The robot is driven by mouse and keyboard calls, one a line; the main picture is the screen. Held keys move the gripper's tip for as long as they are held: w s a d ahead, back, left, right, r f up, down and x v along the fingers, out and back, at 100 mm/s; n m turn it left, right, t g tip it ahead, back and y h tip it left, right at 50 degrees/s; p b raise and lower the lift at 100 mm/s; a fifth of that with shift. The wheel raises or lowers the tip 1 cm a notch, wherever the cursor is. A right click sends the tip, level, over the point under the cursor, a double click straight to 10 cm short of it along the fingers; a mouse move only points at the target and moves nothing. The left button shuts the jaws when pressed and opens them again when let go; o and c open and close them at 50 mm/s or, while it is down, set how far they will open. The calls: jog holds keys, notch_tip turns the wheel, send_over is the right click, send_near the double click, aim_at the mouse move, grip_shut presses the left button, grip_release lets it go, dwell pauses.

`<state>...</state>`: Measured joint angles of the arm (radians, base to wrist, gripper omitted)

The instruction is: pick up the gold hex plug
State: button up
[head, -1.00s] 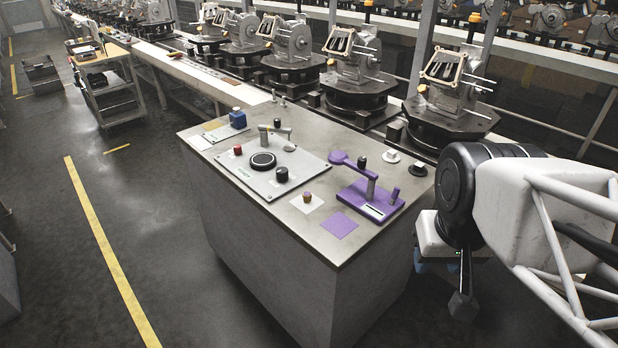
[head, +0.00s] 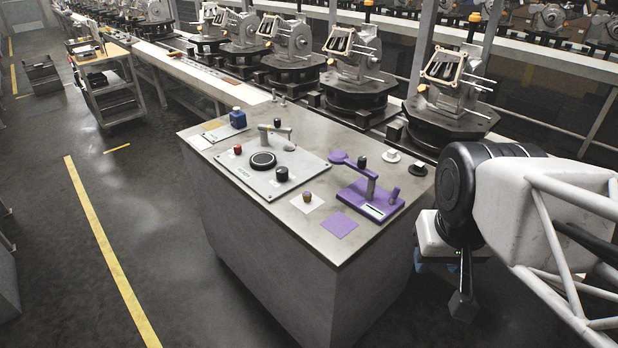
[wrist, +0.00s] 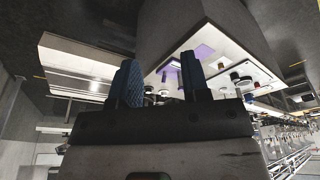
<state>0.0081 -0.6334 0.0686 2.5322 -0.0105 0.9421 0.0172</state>
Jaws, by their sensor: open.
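A small gold-brown plug (head: 307,197), seemingly the gold hex plug, stands on a white square on the grey console top (head: 268,210).
A purple lever fixture (head: 370,200) stands right of the plug, with a purple square (head: 339,225) in front. A control plate (head: 250,180) with knobs and a bent handle lies to the left. Machines (head: 355,75) line the conveyor behind. The console's front corner is bare.

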jog(key=o, duration=0.4)
jog(key=shift+c, duration=0.2)
jog(key=w+a+f+m+g+y, duration=0.1)
jog(key=w+a+m, duration=0.3)
jog(key=w, duration=0.8)
jog(key=w+a+f+m, duration=0.1)
jog(key=w+a+m, duration=0.25)
jog(key=w, duration=0.85)
jog(key=w+a+f+m, duration=0.3)
jog(key=w+a+f, duration=0.1)
jog(key=w, duration=0.3)
jog(key=w+a+f+m+g, duration=0.1)
jog(key=w+a+f+m, duration=0.2)
jog(key=w+f, duration=0.4)
jog(key=w+a+f+m+y, duration=0.1)
jog(key=w+a+f+m, duration=0.2)
jog(key=w+a+f, duration=0.2)
jog(key=w, duration=0.3)
jog(key=shift+a+f+g, duration=0.15)
jog(key=shift+g, duration=0.25)
